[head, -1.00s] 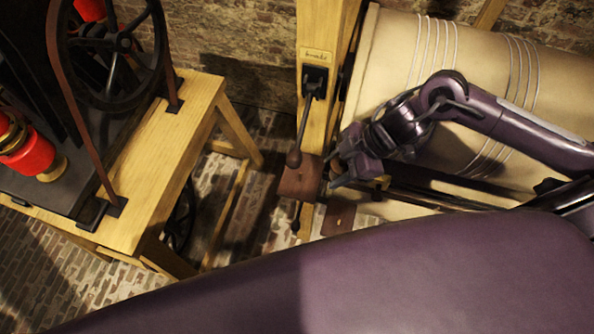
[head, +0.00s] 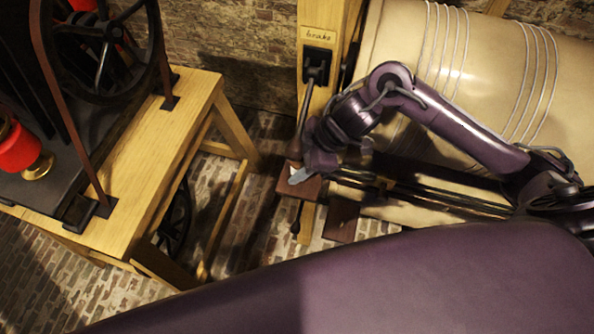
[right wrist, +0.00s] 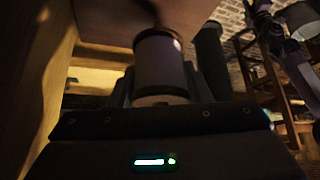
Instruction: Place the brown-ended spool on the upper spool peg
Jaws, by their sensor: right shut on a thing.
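My right gripper (head: 302,172) is by the upper brown block (head: 308,188) on the wooden post, just below the brake lever. In the right wrist view a spool (right wrist: 160,62) with a brown band at its top and a pale lower end stands between my fingers (right wrist: 160,84), and the gripper is shut on it. The spool's top is close under a brown surface (right wrist: 115,18); I cannot tell whether they touch. I cannot make out the upper spool peg. My left gripper is not in view.
A lever (head: 306,110) hangs from the brake plate (head: 318,37) close above my right gripper. A lower brown block (head: 341,219) sits to the right. A large cream drum (head: 480,70) is behind my arm. A wooden bench (head: 150,150) with a wheel stands left.

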